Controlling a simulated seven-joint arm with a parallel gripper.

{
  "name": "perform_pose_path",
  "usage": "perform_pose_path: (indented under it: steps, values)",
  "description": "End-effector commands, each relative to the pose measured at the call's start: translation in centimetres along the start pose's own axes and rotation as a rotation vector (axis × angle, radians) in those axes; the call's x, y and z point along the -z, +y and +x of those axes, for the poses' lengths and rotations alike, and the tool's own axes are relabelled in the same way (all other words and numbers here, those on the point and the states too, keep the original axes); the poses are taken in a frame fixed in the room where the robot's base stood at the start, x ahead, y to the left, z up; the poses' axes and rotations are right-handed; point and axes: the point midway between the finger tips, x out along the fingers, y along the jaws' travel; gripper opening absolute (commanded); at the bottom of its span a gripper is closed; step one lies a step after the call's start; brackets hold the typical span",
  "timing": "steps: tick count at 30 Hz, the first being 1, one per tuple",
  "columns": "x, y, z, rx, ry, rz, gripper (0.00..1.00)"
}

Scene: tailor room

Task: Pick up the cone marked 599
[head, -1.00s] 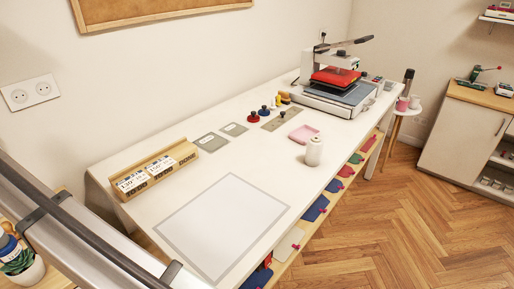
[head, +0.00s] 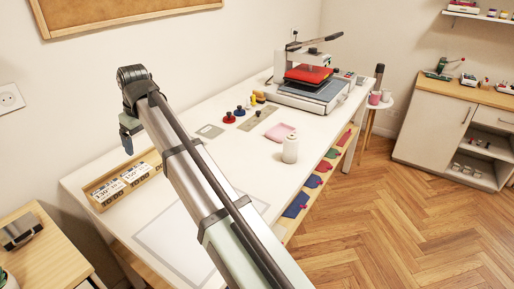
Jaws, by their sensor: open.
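My arm reaches up across the view from the bottom. At its far end, what looks like my gripper (head: 128,148) hangs down at the left, above the wooden label rack (head: 104,202). It is open, with its jaws partly hidden, and is well apart from the white item.
Red (head: 229,118) and blue (head: 239,111) knobbed pieces stand mid-table. A heat press (head: 318,82) fills the far end. My arm covers part of the marked square (head: 172,240).

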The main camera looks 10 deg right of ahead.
Motion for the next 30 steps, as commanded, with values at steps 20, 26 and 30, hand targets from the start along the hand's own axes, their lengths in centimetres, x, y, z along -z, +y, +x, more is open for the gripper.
perform_pose_path:
  steps: [20,26,30]
  values:
    - [-18.7,22.9,-1.8,-0.143,0.141,0.456,0.91]
    - [-25.3,27.7,-2.8,-0.196,0.183,0.587,0.91]
    - [-29.9,30.5,-3.6,-0.232,0.211,0.671,0.91]
